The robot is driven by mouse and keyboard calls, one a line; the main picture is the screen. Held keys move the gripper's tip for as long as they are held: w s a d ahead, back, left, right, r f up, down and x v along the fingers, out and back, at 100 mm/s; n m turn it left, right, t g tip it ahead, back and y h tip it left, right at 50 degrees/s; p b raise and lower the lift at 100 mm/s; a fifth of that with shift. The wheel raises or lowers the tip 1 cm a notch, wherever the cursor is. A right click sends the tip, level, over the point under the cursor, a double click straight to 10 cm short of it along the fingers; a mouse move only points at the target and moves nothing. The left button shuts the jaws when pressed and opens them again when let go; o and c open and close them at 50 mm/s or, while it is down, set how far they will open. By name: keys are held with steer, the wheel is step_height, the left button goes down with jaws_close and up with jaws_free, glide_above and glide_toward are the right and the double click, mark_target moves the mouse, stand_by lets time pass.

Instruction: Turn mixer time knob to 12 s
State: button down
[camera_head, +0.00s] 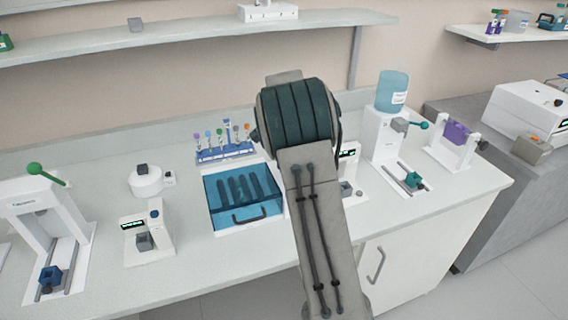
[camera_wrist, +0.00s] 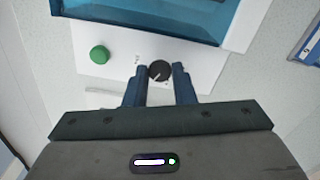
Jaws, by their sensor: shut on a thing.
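In the wrist view a round black knob (camera_wrist: 159,70) with a white pointer line sits on a white panel (camera_wrist: 120,44). The pointer slants to the lower left. Small marks are printed around the knob, too small to read. My gripper (camera_wrist: 160,76) has its two blue fingers on either side of the knob and is shut on it. A round green button (camera_wrist: 99,54) is on the same panel, left of the knob. A clear blue cover (camera_wrist: 150,14) lies above the panel. In the head view my arm hides the gripper and the knob.
In the head view a clear blue box (camera_head: 245,209) with a handle stands on the bench (camera_head: 190,262), left of my arm. A tube rack (camera_head: 225,153) is behind it. A small device with a display (camera_head: 349,152) is partly hidden by my arm.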

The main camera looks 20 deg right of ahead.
stand_by(0.3)
steer(key=c, duration=1.2)
jaws_free()
steer(key=shift+c, duration=0.2)
step_height(320, 180, up, 14)
steer(key=shift+b, duration=0.35)
